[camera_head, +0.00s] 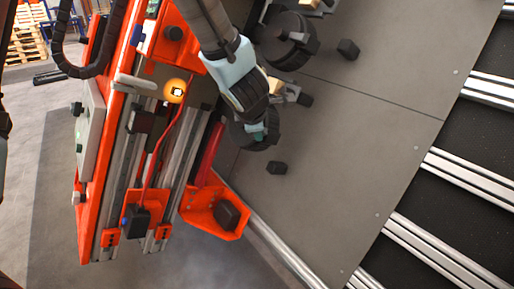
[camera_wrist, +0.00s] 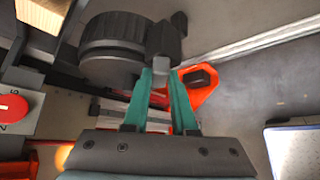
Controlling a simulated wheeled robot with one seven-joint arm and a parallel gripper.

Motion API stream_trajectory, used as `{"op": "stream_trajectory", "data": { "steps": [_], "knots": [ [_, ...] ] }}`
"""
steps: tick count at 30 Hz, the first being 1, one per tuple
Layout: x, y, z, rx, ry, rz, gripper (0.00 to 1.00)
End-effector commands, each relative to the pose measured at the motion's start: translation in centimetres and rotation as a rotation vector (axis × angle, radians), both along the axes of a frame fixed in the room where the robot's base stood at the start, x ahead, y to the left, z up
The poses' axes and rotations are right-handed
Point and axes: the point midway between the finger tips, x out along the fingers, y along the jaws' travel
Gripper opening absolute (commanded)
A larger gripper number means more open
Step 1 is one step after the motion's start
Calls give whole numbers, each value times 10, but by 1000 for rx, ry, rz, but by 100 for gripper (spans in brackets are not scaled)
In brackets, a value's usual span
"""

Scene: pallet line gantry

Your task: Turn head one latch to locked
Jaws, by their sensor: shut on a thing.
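A round black head (camera_wrist: 108,58) fills the upper left of the wrist view, with a dark grey block-like latch (camera_wrist: 164,40) on its right side. My gripper (camera_wrist: 162,70) has its two teal fingers at this latch, shut on it. In the head view my gripper (camera_head: 260,132) reaches down over the same black head (camera_head: 242,136) and hides much of it. The fingertips cover most of the latch there, and I cannot read its position or any lock mark.
A second black head (camera_head: 285,42) sits above on the grey plate (camera_head: 365,125). An orange tray (camera_head: 213,212) holding a black part is below left. An orange frame with a lit amber button (camera_head: 175,91) stands left of my arm.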

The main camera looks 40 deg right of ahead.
Motion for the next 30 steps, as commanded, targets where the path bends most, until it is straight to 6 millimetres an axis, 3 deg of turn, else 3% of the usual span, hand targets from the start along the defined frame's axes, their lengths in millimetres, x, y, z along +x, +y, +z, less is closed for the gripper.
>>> {"op": "stream_trajectory", "data": {
  "steps": [1,18,30],
  "knots": [
    [-1,0,-11,-4,-43,-23,0],
    [-5,5,-17,-29,-487,-258,0],
    [-5,7,-14,-37,-648,-345,0]
  ]
}}
